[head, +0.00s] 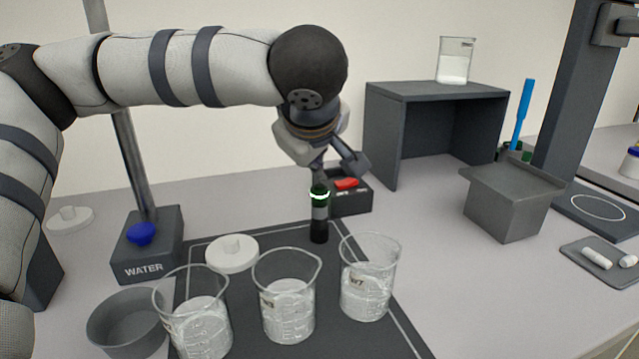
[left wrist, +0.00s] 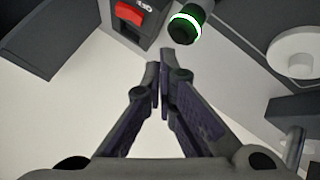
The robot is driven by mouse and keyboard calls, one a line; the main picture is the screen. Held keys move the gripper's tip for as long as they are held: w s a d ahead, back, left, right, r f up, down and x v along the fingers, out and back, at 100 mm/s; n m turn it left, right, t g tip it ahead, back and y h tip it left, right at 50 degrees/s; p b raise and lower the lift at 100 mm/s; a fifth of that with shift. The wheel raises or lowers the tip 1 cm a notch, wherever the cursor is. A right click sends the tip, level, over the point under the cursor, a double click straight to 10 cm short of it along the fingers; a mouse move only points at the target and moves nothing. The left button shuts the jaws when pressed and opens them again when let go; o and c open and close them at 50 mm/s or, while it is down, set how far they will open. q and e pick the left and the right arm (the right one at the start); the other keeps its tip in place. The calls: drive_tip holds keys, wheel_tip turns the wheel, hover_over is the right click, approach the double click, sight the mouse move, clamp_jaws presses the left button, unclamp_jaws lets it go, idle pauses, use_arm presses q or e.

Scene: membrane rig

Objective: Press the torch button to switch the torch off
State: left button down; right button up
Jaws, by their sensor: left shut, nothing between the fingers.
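The torch (head: 319,222) stands upright on the dark mat, a slim black and grey cylinder with a glowing green-white ring near its top. The lit ring also shows on the torch in the left wrist view (left wrist: 186,26). My left gripper (head: 320,178) is shut and empty, pointing down right at the torch's top in the head view. In the left wrist view its fingertips (left wrist: 163,70) are just short of the torch in the picture. I cannot tell whether they touch it. The torch button itself is not clearly distinguishable. My right gripper is out of view.
A dark box with a red switch (head: 346,184) stands close behind the torch. Glass beakers (head: 287,305) and a white lid (head: 232,258) are in front of it. A grey shelf (head: 430,92) holding a beaker (head: 454,66) stands behind right. A WATER stand (head: 148,262) is at left.

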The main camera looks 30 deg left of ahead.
sight(314, 186)
use_arm(q)
drive_tip(key=shift+f, duration=0.3)
drive_tip(key=shift+f, duration=0.45)
idle(0.5)
drive_tip(key=shift+r, duration=0.9)
wheel_tip(314, 186, up, 6)
idle(0.4)
